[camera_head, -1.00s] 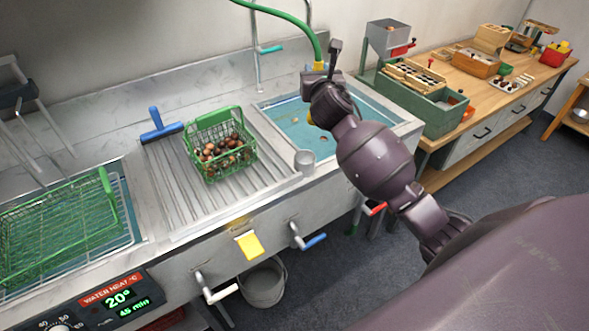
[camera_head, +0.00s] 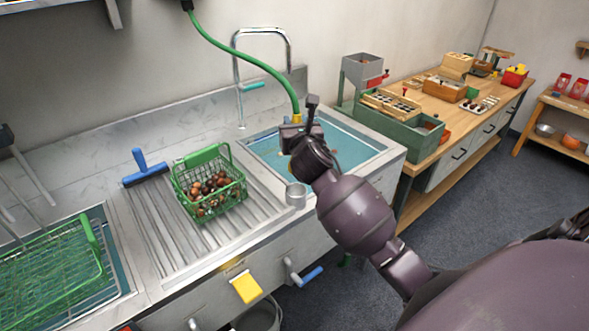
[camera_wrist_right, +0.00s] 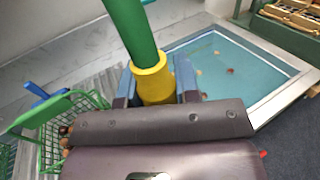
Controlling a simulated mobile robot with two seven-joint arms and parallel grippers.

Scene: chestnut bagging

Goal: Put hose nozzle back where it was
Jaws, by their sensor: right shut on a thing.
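The hose nozzle shows its yellow collar (camera_wrist_right: 153,82) in the right wrist view, at the end of a green hose (camera_head: 250,60). My right gripper (camera_wrist_right: 156,88) is shut on the nozzle, with one finger on each side of the collar. In the head view my right gripper (camera_head: 297,130) is above the near left part of the water-filled sink (camera_head: 345,146). The hose runs up and left from the nozzle to a dark fitting (camera_head: 187,5) on the wall. The nozzle's lower end is hidden by my gripper. My left gripper is not in view.
A green wire basket of chestnuts (camera_head: 208,213) stands on the ribbed drainboard, with a blue squeegee (camera_head: 146,168) behind it. A tall tap (camera_head: 262,31) rises behind the sink. A green box (camera_head: 413,140) stands right.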

